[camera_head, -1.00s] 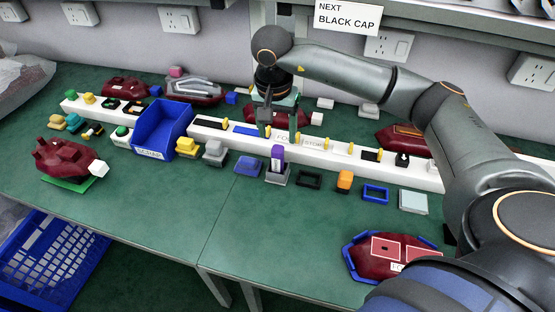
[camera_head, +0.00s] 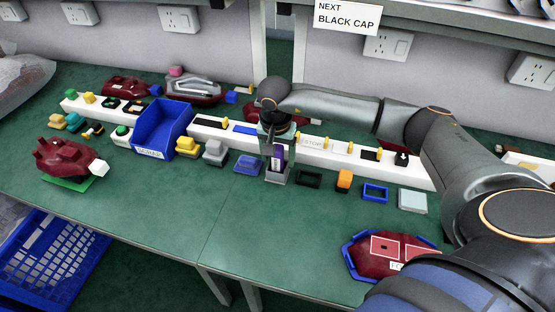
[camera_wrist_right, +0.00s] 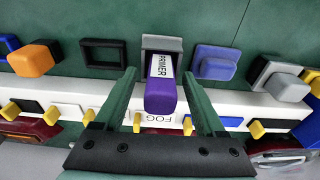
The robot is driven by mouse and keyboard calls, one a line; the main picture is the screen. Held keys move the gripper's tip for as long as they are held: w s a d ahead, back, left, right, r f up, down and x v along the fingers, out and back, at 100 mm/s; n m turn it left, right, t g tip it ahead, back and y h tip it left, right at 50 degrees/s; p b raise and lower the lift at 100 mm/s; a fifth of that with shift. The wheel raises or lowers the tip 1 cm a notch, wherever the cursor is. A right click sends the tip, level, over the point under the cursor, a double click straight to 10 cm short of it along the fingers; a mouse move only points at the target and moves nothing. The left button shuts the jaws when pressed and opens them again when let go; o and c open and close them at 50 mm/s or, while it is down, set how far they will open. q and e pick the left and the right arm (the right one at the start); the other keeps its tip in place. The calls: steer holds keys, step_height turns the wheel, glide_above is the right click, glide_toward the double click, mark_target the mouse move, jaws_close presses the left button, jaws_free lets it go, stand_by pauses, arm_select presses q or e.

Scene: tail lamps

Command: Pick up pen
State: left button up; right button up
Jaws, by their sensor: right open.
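The pen is a purple marker with a white label reading PRIMER (camera_wrist_right: 160,84). It stands upright in a grey holder (camera_wrist_right: 162,43) on the green table. In the head view the pen (camera_head: 277,160) is partly hidden by my right gripper (camera_head: 277,150), which is over it. In the right wrist view my right gripper (camera_wrist_right: 165,95) is open, with one green finger on each side of the pen and a gap to each. My left gripper is not in view.
A long white rail (camera_head: 315,142) with yellow pegs runs just behind the holder. A blue bin (camera_head: 160,125) stands to the left. Blue (camera_head: 249,164) and black (camera_head: 309,179) parts flank the holder.

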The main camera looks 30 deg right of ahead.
steer(key=shift+c, duration=0.4)
jaws_close()
steer(key=shift+r, duration=0.15)
steer(key=shift+r, duration=0.25)
step_height(320, 180, up, 2)
steer(key=shift+w, duration=0.1)
steer(key=s+a+r, duration=0.8)
steer(key=a+r, duration=0.2)
steer(key=a, duration=0.1)
steer(key=shift+s+a+r+b, duration=0.15)
steer(key=shift+s+b, duration=0.1)
steer(key=shift+b, duration=0.2)
